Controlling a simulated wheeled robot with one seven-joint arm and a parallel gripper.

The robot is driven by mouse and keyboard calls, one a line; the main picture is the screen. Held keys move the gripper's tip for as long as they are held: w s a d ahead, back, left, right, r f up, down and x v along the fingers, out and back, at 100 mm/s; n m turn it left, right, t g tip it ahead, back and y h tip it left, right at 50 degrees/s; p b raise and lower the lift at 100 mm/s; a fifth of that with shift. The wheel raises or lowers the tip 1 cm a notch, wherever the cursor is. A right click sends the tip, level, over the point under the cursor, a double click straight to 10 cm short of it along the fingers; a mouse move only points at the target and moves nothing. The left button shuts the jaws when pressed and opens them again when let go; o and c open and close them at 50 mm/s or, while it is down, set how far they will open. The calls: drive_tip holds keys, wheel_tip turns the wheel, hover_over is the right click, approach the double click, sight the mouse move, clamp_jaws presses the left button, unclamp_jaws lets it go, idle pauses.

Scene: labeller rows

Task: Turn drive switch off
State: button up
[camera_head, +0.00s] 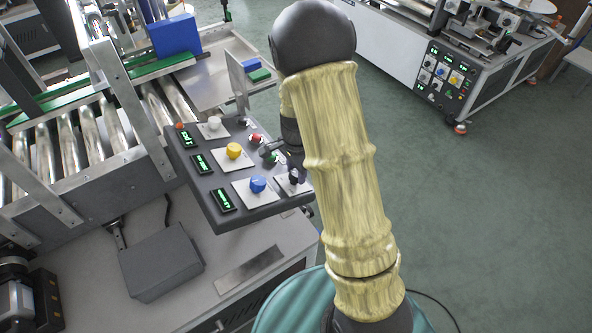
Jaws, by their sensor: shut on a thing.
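The sloping dark control panel (227,214) stands left of my arm. It carries a white knob (214,124), a yellow knob (234,150) and a blue knob (257,184), each on a pale plate. A black switch knob (293,178) on a pale plate is at the panel's right edge, partly covered by my gripper and arm. My gripper (290,168) is over this right edge and appears shut on the black switch knob. The jaw contact is small and dark. Switch names cannot be read, and the knob's exact angle cannot be told.
A red button (256,139) and a green button (272,157) sit close beside my gripper. Green-lit displays (223,200) line the panel's left side. A roller conveyor (70,145) is at left, and a grey box (160,262) lies below. Open green floor is at right.

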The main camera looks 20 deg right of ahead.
drive_tip(key=n+b, duration=0.2)
drive_tip(key=n+t+b, duration=0.1)
drive_tip(key=n+b, duration=0.1)
drive_tip(key=shift+d+f+y, duration=0.15)
drive_tip(key=shift+f+y, duration=0.05)
drive_tip(key=shift+y, duration=0.2)
drive_tip(key=n+b, duration=0.2)
drive_tip(key=n+t+y+b, duration=0.1)
drive_tip(key=n+b, duration=0.1)
drive_tip(key=shift+s+d+n, duration=0.15)
drive_tip(key=shift+n, duration=0.25)
drive_tip(key=n+y+b, duration=0.1)
drive_tip(key=n, duration=0.1)
drive_tip(key=n+b, duration=0.1)
drive_tip(key=n, duration=0.1)
drive_tip(key=shift+d+t+y, duration=0.15)
drive_tip(key=shift+t+y, duration=0.15)
drive_tip(key=shift+y, duration=0.1)
drive_tip(key=shift+r+n+y, duration=0.1)
drive_tip(key=shift+n+y, duration=0.5)
drive_tip(key=shift+n, duration=1.4)
drive_tip(key=o, duration=1)
